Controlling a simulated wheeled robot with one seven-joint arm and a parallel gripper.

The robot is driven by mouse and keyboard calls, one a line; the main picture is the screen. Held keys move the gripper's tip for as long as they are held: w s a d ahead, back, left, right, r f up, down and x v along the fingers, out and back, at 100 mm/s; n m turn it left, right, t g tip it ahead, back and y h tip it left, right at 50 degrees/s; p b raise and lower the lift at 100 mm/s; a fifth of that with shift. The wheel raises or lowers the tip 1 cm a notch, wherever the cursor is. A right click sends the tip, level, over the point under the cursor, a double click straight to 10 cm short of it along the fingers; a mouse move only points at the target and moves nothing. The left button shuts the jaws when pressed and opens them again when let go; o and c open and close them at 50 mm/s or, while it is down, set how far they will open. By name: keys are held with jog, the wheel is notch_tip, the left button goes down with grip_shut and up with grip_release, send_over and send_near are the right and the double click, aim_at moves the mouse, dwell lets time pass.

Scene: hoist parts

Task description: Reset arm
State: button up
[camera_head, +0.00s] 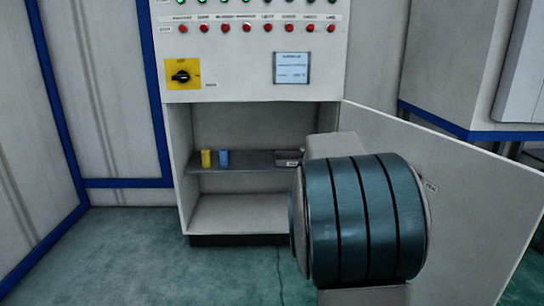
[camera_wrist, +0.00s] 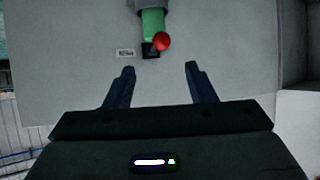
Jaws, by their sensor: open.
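My gripper (camera_wrist: 160,75) shows in the wrist view with its two dark fingers apart and nothing between them. Beyond the fingertips is a pale grey panel (camera_wrist: 85,70). A green part (camera_wrist: 153,24) with a red ball (camera_wrist: 162,42) at its end stands on that panel, above and apart from the fingers. In the head view my teal-banded arm fills the lower right, and my gripper cannot be made out there.
The cabinet (camera_head: 250,70) has lamps, red buttons and a yellow switch plate (camera_head: 183,74). Its open lower bay has a shelf (camera_head: 240,182) with a yellow item (camera_head: 206,158), a blue item (camera_head: 224,159) and a grey box (camera_head: 289,158). The door (camera_head: 470,190) stands open at right. Floor is clear at left.

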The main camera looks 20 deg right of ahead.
jog(key=shift+r, duration=0.1)
jog(key=s+a+r+n+y+p, duration=0.5)
jog(key=s+a+r+p, duration=0.6)
jog(key=p, duration=0.9)
jog(key=s+a+r+n+g+y+p, duration=0.1)
jog(key=s+a+r+n+y+p, duration=0.5)
jog(key=a+r+p, duration=1)
jog(key=s+a+n+p, duration=0.2)
jog(key=s+n+p, duration=0.1)
jog(key=s, duration=0.3)
jog(key=shift+a+y+p, duration=0.3)
jog(key=shift+p, duration=0.3)
jog(key=shift+r, duration=0.1)
jog(key=c, duration=0.3)
jog(key=shift+d, duration=0.1)
